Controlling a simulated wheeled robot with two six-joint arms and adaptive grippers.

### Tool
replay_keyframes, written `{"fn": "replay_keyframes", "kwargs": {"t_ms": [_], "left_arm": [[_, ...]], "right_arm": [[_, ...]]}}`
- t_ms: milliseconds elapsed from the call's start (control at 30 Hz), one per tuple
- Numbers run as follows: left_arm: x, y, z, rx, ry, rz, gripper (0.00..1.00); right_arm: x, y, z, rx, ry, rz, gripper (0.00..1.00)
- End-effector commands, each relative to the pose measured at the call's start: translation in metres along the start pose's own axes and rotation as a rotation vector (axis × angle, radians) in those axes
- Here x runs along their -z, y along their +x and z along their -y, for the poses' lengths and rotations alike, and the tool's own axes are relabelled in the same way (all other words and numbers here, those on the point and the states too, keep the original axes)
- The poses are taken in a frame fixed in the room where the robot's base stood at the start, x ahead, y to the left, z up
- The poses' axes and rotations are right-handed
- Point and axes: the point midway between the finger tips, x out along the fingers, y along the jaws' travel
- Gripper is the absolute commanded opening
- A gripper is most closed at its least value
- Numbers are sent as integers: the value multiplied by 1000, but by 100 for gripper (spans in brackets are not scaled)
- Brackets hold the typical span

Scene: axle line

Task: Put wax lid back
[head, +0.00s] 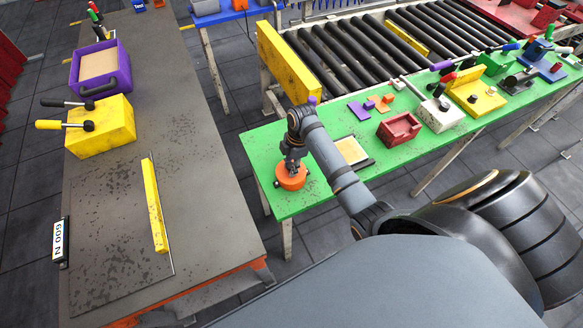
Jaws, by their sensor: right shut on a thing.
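An orange round piece (291,178), which looks like the wax lid, is at the near left corner of the green table (262,150). My right gripper (292,163) points down at it from above and is shut on it. I cannot tell whether the piece rests on the table or hangs just above it. Just right of it is a flat pad with a cream top (351,150) and a dark edge, partly beside my right arm. No wax tin can be clearly made out. My left gripper is not in view.
A red open box (399,129), small purple and orange parts, and several fixtures stand farther right on the green table. A roller conveyor (390,45) with a yellow end plate (287,62) lies behind. A dark bench (200,205) stands left, across a floor gap.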

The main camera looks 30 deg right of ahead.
Motion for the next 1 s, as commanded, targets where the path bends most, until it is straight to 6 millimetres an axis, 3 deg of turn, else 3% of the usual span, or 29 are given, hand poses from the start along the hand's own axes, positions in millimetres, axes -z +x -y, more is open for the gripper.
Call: {"fn": "replay_keyframes", "kwargs": {"t_ms": [100, 267, 300, 433, 767, 867, 1000], "left_arm": [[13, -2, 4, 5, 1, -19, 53], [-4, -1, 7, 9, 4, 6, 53], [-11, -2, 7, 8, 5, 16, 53], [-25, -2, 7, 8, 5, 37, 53], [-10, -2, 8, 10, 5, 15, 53], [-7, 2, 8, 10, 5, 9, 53], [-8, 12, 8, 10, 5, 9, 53]], "right_arm": [[0, 0, 1, 4, 1, 0, 0], [0, 4, 1, 4, 1, 0, 0], [0, 3, 1, 4, 1, 0, 33], [0, 3, 1, 3, 1, 0, 51], [0, 0, 0, 2, 0, 0, 51], [-1, -11, -1, -2, -1, 2, 51], [-2, -43, -1, -5, -1, 3, 51]]}}
